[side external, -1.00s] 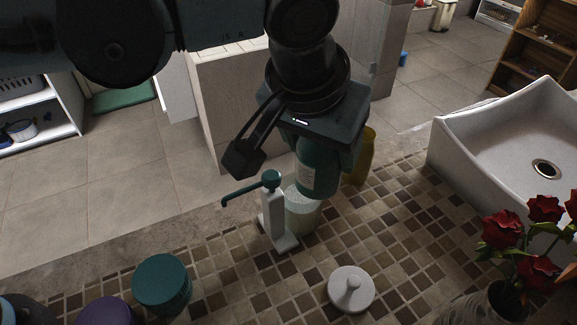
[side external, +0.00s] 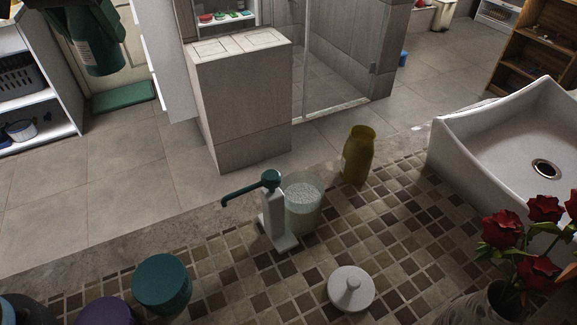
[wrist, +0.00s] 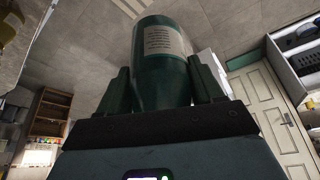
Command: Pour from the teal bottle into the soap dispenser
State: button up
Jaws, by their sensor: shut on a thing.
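The teal bottle (wrist: 160,65) with a pale label is held between the fingers of my gripper (wrist: 158,75) in the wrist view. In the side external view the teal bottle (side external: 100,52) hangs at the top left, far from the counter items; my gripper is mostly cut off there. I cannot tell its tilt. The soap dispenser (side external: 273,222), white with a teal pump head and long spout, stands upright on the tiled counter. Right beside it is an open translucent pale jar (side external: 304,208) with whitish contents.
An open olive-yellow bottle (side external: 358,156) stands behind the jar. A white knobbed lid (side external: 351,291) lies in front. A teal round container (side external: 162,284) and a purple one (side external: 106,312) are front left. A white sink (side external: 490,150) and red roses (side external: 530,240) are at right.

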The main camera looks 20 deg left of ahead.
jog(key=shift+a, duration=0.25)
jog(key=shift+r, duration=0.15)
notch_tip(320, 180, up, 5)
jog(key=s+d+m+h, duration=0.1)
jog(key=d+m, duration=0.3)
jog(key=d, duration=1.3)
jog(key=s+d+m+h, duration=0.2)
jog(key=d+m, duration=0.3)
jog(key=d, duration=1.3)
jog(key=shift+s+d, duration=0.35)
jog(key=shift+s, duration=0.45)
jog(key=shift+h, duration=0.3)
notch_tip(320, 180, down, 15)
jog(key=shift+f, duration=0.15)
jog(key=shift+g, duration=0.3)
